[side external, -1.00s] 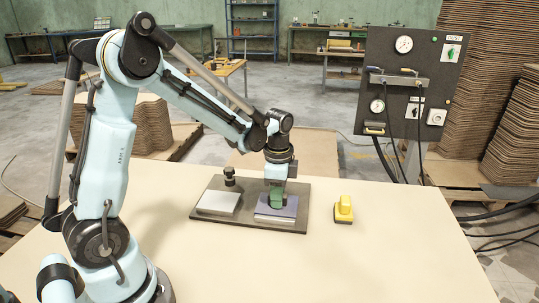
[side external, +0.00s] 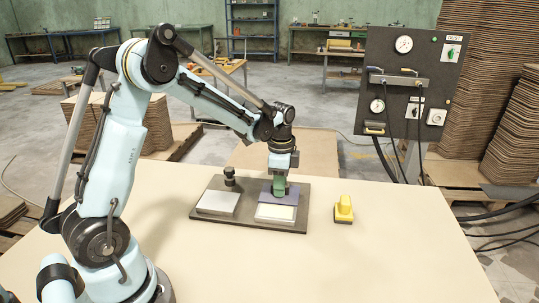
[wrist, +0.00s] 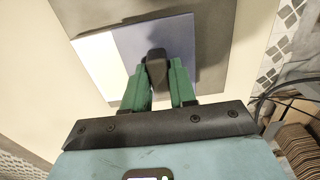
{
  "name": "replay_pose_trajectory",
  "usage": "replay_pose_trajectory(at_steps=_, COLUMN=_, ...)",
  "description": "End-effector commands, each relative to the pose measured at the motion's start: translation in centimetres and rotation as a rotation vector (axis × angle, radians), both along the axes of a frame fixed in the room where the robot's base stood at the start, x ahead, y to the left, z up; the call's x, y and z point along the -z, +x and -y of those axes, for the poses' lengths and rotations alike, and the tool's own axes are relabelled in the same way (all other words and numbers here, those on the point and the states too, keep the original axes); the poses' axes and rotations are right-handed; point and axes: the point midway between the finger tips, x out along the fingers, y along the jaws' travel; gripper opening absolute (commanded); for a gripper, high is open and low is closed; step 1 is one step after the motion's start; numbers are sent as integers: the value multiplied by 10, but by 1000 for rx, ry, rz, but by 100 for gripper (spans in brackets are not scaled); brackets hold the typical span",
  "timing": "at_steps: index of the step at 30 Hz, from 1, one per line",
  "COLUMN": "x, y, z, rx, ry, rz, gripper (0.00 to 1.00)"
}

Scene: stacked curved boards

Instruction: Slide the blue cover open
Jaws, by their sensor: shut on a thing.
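The blue cover (side external: 292,198) is a flat blue-grey panel on the right half of a dark base plate (side external: 250,224). In the wrist view the cover (wrist: 181,38) sits beside an exposed pale surface (wrist: 100,62). In the side view that pale strip (side external: 275,213) lies on the near side of the cover. My gripper (side external: 279,194) has green fingers and is shut on a dark knob (wrist: 157,62) on the cover. The fingers stand on both sides of the knob in the wrist view and hide part of the cover.
A pale panel (side external: 217,203) lies on the plate's left half, with a black knob (side external: 229,178) behind it. A yellow object with a dark base (side external: 343,210) stands right of the plate. The table (side external: 390,260) is otherwise clear in front and to the right.

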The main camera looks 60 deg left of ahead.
Motion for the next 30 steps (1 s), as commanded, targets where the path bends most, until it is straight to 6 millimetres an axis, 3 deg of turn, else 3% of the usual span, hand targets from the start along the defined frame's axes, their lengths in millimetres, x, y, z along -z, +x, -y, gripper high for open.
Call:
replay_pose_trajectory(at_steps=20, x=-1, y=23, z=-21, rx=0, ry=-1, rz=3, gripper=0)
replay_pose_trajectory(at_steps=21, x=-1, y=22, z=-21, rx=1, ry=-1, rz=3, gripper=32)
replay_pose_trajectory(at_steps=24, x=-1, y=22, z=-21, rx=1, ry=-1, rz=2, gripper=47)
replay_pose_trajectory(at_steps=30, x=0, y=21, z=-21, rx=0, ry=-1, rz=1, gripper=47)
